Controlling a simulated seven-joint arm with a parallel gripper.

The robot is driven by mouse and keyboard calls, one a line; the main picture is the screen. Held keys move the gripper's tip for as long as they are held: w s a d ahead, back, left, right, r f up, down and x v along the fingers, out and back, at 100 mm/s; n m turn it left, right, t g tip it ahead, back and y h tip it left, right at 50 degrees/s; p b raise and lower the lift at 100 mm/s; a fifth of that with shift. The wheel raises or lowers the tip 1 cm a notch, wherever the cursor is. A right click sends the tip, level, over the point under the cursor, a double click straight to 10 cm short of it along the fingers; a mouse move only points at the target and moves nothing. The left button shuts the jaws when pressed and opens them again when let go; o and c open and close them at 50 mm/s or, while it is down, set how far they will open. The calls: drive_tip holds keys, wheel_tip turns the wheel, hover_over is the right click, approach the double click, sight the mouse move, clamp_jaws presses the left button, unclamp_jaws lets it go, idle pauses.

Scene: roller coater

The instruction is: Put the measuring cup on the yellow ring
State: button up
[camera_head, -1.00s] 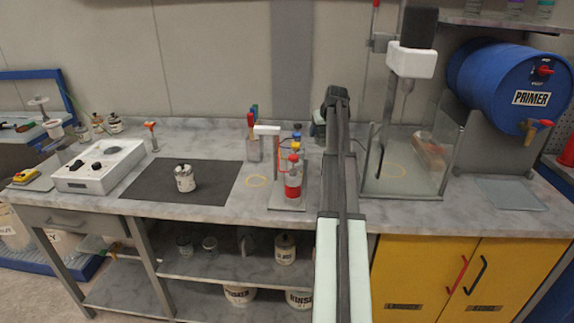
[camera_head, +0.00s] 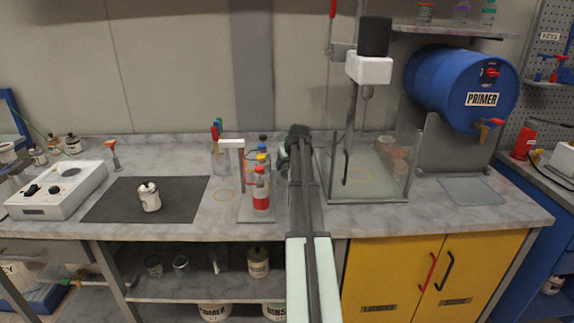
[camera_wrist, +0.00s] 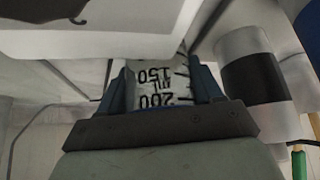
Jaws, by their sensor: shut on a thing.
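The measuring cup (camera_wrist: 155,88) is clear, with black marks reading 150 and 200 ml. In the wrist view it sits between the blue-grey fingers of my gripper (camera_wrist: 163,85), which is shut on it. In the head view my arm hides the fingers and the cup. The arm's dark far end is over the bench, left of the glass-walled stirrer stand. Another yellow ring (camera_head: 371,178) lies inside the glass-walled stand.
The stirrer (camera_head: 369,68) hangs over the glass-walled stand. A small stand with a red-filled bottle (camera_head: 261,193) is left of my arm. A tool holder (camera_head: 219,160) is behind the bare ring. A white can (camera_head: 149,197) stands on the dark mat (camera_head: 190,195). A blue drum (camera_head: 440,85) is at the right.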

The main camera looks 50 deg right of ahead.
drive_tip(key=o, duration=1.1)
drive_tip(key=shift+f, duration=0.1)
drive_tip(key=shift+r, duration=0.2)
drive_tip(key=v, duration=1.2)
